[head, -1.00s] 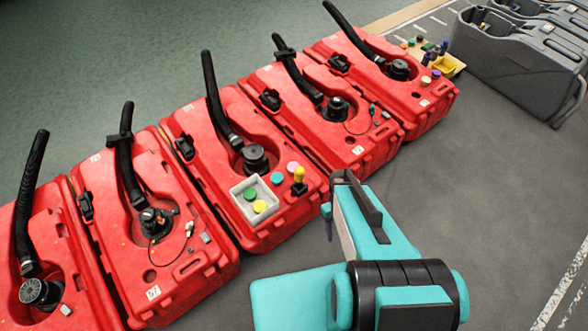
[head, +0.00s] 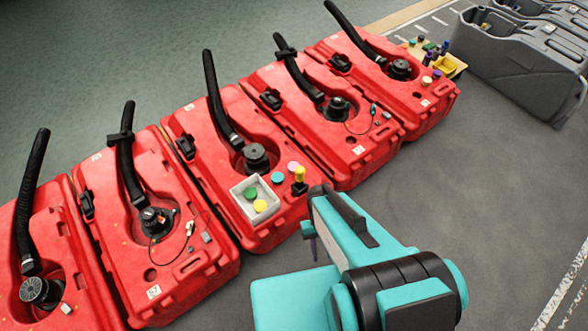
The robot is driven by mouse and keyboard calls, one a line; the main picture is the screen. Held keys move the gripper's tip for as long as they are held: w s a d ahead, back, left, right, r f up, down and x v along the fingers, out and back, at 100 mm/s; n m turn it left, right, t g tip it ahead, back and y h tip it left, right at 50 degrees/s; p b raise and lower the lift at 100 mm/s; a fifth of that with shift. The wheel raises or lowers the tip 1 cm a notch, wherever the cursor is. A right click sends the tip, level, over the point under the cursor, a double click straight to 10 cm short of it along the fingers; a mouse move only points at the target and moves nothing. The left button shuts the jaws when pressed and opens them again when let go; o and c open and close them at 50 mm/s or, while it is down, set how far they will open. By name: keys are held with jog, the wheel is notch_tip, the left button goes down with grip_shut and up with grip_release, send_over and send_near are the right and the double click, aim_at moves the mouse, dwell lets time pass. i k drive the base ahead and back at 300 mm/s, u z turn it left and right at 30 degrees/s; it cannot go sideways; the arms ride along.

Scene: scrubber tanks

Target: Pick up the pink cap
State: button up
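The pink cap (head: 293,167) lies on the top of the middle red tank (head: 190,165), near its right end. A teal cap (head: 278,178) lies just left of it, and a yellow and black piece (head: 299,180) stands just right of and below it. My gripper (head: 312,222) is at the end of my teal arm, right of and below the pink cap and apart from it. Its fingers are mostly hidden by the arm, so I cannot tell whether they are open or shut.
A white tray (head: 237,189) with a green cap (head: 250,194) and a yellow cap (head: 260,206) sits on the same tank. Several red tanks with black hoses stand close on both sides. Grey floor is clear at right; grey tanks (head: 510,65) stand at upper right.

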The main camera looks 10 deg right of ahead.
aim_at(292, 165)
jog(key=k, duration=1.3)
jog(key=u, duration=0.15)
jog(key=i, duration=0.8)
jog(key=u, duration=0.9)
jog(key=i, duration=0.75)
jog(key=u, duration=0.45)
